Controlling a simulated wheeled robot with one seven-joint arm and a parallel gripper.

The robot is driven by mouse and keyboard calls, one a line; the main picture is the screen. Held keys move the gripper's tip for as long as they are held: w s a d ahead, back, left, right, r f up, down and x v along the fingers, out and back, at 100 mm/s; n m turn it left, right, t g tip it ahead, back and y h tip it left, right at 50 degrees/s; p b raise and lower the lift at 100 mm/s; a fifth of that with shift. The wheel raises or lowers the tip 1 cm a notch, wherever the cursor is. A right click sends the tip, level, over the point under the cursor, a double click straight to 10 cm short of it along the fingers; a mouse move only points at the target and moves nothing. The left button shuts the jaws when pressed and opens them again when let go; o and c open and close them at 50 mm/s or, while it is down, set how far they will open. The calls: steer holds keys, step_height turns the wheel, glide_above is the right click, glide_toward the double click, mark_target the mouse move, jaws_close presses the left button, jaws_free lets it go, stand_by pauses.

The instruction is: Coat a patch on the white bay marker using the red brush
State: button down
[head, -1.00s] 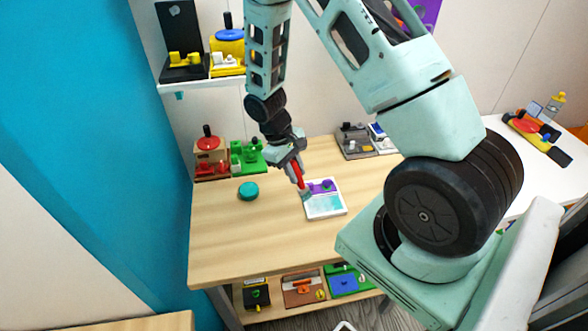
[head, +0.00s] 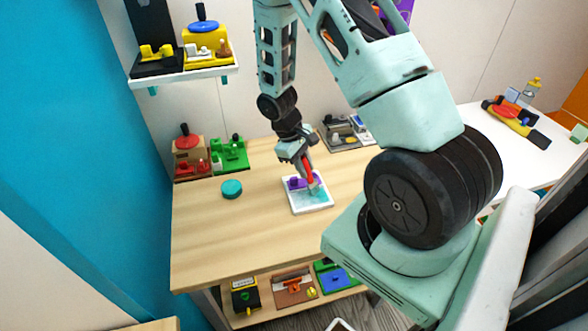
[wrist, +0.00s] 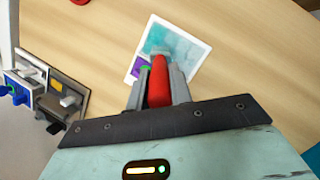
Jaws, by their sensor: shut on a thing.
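The white bay marker (head: 314,209) lies flat on the wooden table as a white panel with a purple piece (head: 294,183) and a teal-coated patch on it. It also shows in the wrist view (wrist: 199,53), with pale and darker teal streaks. My gripper (head: 304,160) is shut on the red brush (head: 308,174), whose red handle shows between the fingers in the wrist view (wrist: 158,85). The brush points down, with its tip over the teal patch, right of the purple piece. Contact between tip and panel cannot be told for sure.
A teal round pot (head: 231,189) stands left of the marker. Red and green blocks (head: 230,153) sit at the back left, and a grey device (head: 343,132) at the back. A shelf (head: 183,76) hangs above. The table's front is clear.

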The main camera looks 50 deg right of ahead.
steer(key=shift+s+d+f, duration=0.1)
steer(key=shift+s+d, duration=0.1)
steer(key=shift+d, duration=0.4)
steer(key=w+a+r+p, duration=0.1)
steer(key=w+a, duration=0.2)
steer(key=a, duration=0.5)
steer(key=shift+a, duration=0.35)
steer(key=shift+f+b, duration=0.7)
steer(key=shift+f, duration=0.15)
steer(key=shift+d, duration=0.15)
steer(key=shift+s+d+r+p, duration=0.15)
steer(key=shift+s+d, duration=0.7)
steer(key=shift+d, duration=0.45)
steer(key=shift+s+d+f+p, duration=0.1)
steer(key=shift+s+d, duration=0.7)
steer(key=shift+d, duration=0.45)
steer(key=shift+s+d+r+p, duration=0.15)
steer(key=shift+s+d, duration=0.7)
steer(key=shift+d, duration=0.45)
steer(key=shift+w+d, duration=0.2)
steer(key=shift+w, duration=0.35)
steer(key=shift+w+a, duration=0.4)
steer(key=shift+a, duration=0.25)
steer(key=shift+w+a, duration=0.4)
steer(key=shift+a, duration=0.25)
